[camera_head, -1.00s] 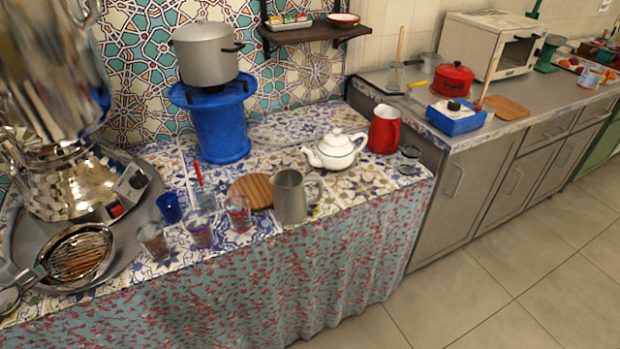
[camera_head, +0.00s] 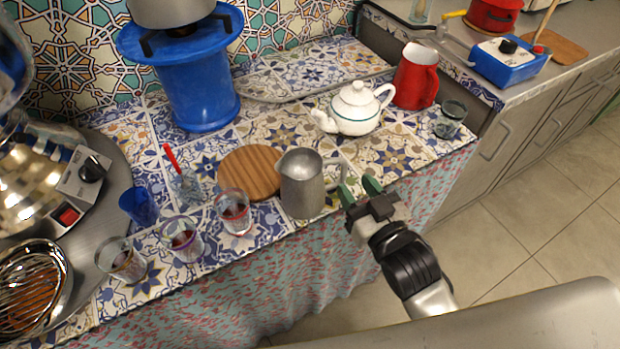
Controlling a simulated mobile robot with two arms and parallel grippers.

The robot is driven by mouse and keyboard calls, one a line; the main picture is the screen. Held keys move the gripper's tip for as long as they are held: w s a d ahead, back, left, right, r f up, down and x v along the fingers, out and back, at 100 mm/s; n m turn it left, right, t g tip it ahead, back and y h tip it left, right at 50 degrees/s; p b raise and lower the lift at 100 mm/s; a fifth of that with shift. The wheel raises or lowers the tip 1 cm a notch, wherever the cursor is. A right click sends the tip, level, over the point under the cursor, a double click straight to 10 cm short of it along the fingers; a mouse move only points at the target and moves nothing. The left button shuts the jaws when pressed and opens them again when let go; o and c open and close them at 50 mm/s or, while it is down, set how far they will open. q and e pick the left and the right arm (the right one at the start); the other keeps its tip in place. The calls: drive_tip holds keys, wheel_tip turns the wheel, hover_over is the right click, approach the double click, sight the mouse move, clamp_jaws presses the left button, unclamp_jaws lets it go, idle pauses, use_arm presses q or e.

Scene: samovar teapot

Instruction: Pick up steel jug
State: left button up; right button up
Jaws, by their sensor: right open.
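The steel jug (camera_head: 301,184) is a grey metal pitcher standing upright near the front edge of the tiled counter. Its spout points up and left, and its handle (camera_head: 337,174) is on the right side. My right gripper (camera_head: 359,188) is open, with green fingertips, just right of the jug's handle. In this view the fingertips are close to the handle; I cannot tell whether they touch it. My left gripper is not in view.
A round wooden board (camera_head: 250,172) lies left of the jug. Several glasses, including one with dark liquid (camera_head: 233,212), line the front left. A white teapot (camera_head: 355,108), red jug (camera_head: 416,77) and glass (camera_head: 450,119) stand behind right.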

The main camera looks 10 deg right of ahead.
sight(345, 172)
drive_tip(key=x, duration=0.7)
drive_tip(key=shift+w+f, duration=0.25)
drive_tip(key=shift+c, duration=0.2)
clamp_jaws()
